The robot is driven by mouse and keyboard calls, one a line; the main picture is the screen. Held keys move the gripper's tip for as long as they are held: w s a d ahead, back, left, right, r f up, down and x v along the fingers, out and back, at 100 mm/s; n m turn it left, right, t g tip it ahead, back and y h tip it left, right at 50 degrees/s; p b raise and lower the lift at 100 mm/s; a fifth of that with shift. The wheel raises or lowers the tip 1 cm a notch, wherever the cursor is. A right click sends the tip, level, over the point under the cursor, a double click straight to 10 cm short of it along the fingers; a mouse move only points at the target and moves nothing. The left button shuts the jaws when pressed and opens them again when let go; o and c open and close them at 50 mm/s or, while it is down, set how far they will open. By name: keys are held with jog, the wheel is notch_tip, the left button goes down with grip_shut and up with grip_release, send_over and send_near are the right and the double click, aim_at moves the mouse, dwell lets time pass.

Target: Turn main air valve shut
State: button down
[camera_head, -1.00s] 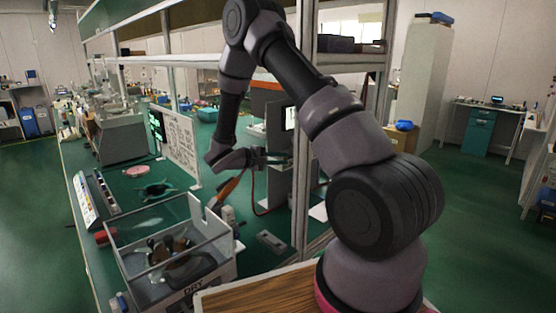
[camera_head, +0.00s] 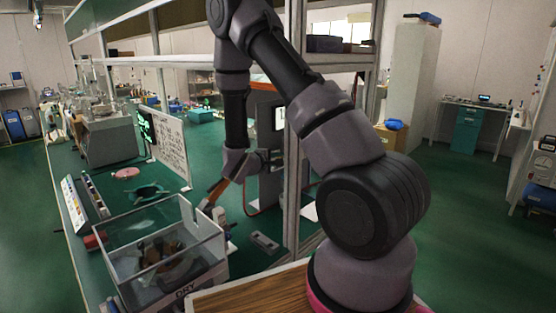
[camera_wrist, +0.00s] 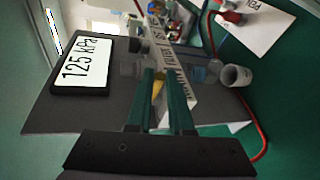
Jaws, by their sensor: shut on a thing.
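My gripper (camera_head: 268,158) reaches to the grey upright panel (camera_head: 266,105) in the head view. In the wrist view its two dark green fingers (camera_wrist: 160,76) are closed around a small yellow piece (camera_wrist: 158,86), which I take to be the main air valve's handle. Only part of the handle shows between the fingers; the valve body and the handle's exact angle are hidden. A white printed strip (camera_wrist: 176,84) lies just behind the fingertips, partly covered. A lit gauge display (camera_wrist: 82,63) left of the fingers reads 125 kPa.
In the wrist view a white cup (camera_wrist: 235,76) and a red hose (camera_wrist: 257,125) are right of the fingers. In the head view a clear-walled box (camera_head: 165,245) stands in front on the green bench, with a shelf post (camera_head: 295,130) right of my gripper.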

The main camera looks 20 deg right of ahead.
jog(key=c, duration=0.8)
grip_release()
jog(key=shift+c, duration=0.2)
jog(key=shift+a, duration=0.1)
jog(key=v, duration=1)
jog(key=shift+s+a, duration=0.2)
jog(key=shift+a, duration=0.05)
